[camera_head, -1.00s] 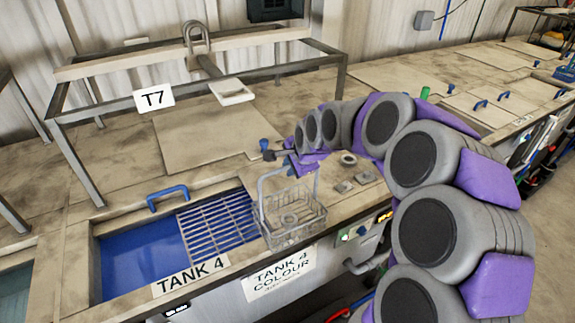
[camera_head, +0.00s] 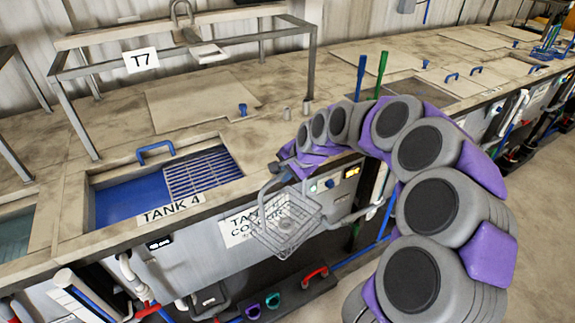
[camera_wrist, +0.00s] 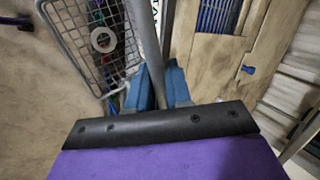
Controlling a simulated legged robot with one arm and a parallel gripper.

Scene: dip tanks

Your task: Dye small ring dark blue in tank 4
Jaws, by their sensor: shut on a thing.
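My gripper (camera_head: 277,166) is shut on the upright handle of a wire basket (camera_head: 290,232). The basket hangs tilted in front of the counter's front edge, clear of the worktop. In the wrist view, the handle bar passes between the blue fingers of my gripper (camera_wrist: 162,85). A small pale grey ring (camera_wrist: 103,39) lies in the basket (camera_wrist: 75,55) on its mesh floor. Tank 4's blue liquid (camera_head: 122,207) is open at the left, behind and left of the basket.
The TANK 4 label (camera_head: 170,211) is on the tank's front rim. Pipes and a control panel (camera_head: 330,184) are on the counter front.

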